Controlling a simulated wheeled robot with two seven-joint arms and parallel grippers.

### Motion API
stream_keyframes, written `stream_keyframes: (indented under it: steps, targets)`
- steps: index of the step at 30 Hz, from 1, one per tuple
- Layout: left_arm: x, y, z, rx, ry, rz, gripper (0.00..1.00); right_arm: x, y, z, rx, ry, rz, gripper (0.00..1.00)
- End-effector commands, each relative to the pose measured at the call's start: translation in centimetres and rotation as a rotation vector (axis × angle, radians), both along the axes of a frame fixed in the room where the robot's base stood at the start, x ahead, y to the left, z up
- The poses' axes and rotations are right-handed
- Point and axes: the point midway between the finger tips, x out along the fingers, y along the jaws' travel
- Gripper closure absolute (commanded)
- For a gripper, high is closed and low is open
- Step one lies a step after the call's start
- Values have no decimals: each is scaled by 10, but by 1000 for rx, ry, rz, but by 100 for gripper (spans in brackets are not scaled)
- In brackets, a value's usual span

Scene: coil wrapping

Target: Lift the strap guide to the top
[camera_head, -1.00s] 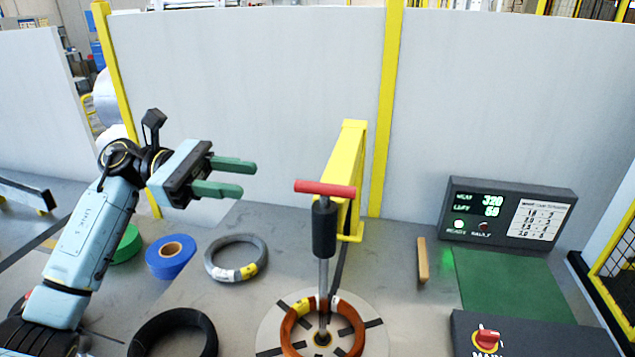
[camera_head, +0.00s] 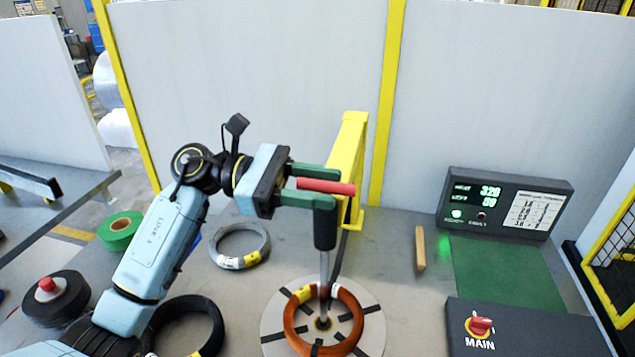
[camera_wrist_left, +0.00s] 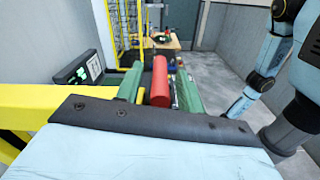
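The strap guide has a red crossbar handle (camera_head: 326,187) and a black grip (camera_head: 325,225) on a thin upright rod. The rod stands inside the orange coil (camera_head: 350,318) on the round grey turntable (camera_head: 372,335). My left gripper (camera_head: 325,187) is at the handle, with one green finger on each side of the red bar. In the left wrist view the red bar (camera_wrist_left: 160,80) lies between the fingers, with narrow gaps showing, so the gripper looks open around it. My right gripper is not visible.
A yellow post (camera_head: 350,150) stands just behind the guide. A grey coil (camera_head: 240,262) and a black coil (camera_head: 207,310) lie to the left. A control box with display (camera_head: 508,203), a green mat (camera_head: 505,275) and a red knob (camera_head: 480,325) are at right.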

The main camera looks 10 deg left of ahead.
Motion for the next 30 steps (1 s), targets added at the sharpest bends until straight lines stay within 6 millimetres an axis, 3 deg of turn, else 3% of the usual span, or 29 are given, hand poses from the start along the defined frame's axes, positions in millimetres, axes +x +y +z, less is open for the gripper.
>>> stream_keyframes:
  steps: [3,11,22,26,30]
  targets:
    - [0,0,0,0,0,0,65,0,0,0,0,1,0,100]
    - [0,0,0,-1,0,0,99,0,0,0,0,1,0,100]
    - [0,1,6,-1,-4,1,100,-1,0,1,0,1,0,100]
    - [0,1,24,-1,-8,1,100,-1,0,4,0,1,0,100]
    - [0,1,59,-1,-12,3,100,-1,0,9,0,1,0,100]
